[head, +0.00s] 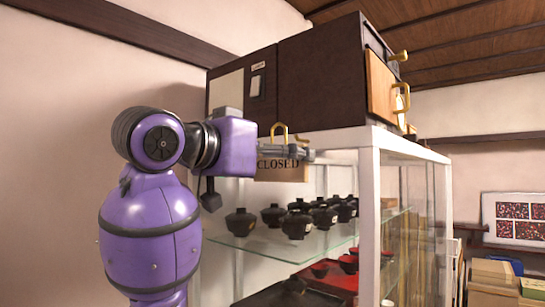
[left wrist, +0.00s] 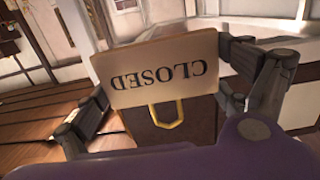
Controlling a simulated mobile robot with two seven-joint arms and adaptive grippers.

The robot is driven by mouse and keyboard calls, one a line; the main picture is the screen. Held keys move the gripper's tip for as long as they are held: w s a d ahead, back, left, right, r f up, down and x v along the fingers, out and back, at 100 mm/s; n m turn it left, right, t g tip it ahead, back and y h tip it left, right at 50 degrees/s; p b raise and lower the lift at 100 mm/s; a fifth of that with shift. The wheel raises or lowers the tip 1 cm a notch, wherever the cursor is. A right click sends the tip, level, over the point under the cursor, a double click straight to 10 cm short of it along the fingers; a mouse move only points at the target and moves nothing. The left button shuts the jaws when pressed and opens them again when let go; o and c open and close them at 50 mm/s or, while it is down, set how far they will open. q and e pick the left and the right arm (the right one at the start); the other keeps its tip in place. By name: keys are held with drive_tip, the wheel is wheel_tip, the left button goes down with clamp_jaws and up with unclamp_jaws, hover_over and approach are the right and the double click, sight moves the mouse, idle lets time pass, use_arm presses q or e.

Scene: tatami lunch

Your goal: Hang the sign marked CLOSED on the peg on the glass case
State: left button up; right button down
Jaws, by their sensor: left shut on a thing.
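The sign marked CLOSED (head: 283,172) is a light wooden board with a brass loop (head: 280,130) on top. My left gripper (head: 290,153) is shut on it in front of the glass case's white top edge. In the left wrist view the sign (left wrist: 158,72) appears upside down between the fingers (left wrist: 165,78), with its loop (left wrist: 167,115) below. A small brass piece (head: 302,138), possibly the peg, shows just right of the loop. I cannot tell whether the loop is around it. My right gripper is out of view.
The glass case (head: 369,200) has a white frame and holds several dark lidded bowls (head: 297,224) on a glass shelf. A dark cabinet (head: 320,80) stands on top, with brass fittings (head: 402,97) at its right side. Boxes (head: 492,272) stand at the lower right.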

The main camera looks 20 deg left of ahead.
sight(311, 167)
use_arm(q)
drive_tip(key=shift+f+x, duration=0.2)
drive_tip(key=shift+x, duration=1.05)
drive_tip(key=shift+f+x, duration=0.2)
drive_tip(key=shift+x, duration=1.1)
drive_tip(key=shift+f+x, duration=0.15)
drive_tip(key=shift+x, duration=1.1)
drive_tip(key=o, duration=0.8)
drive_tip(key=shift+o, duration=0.2)
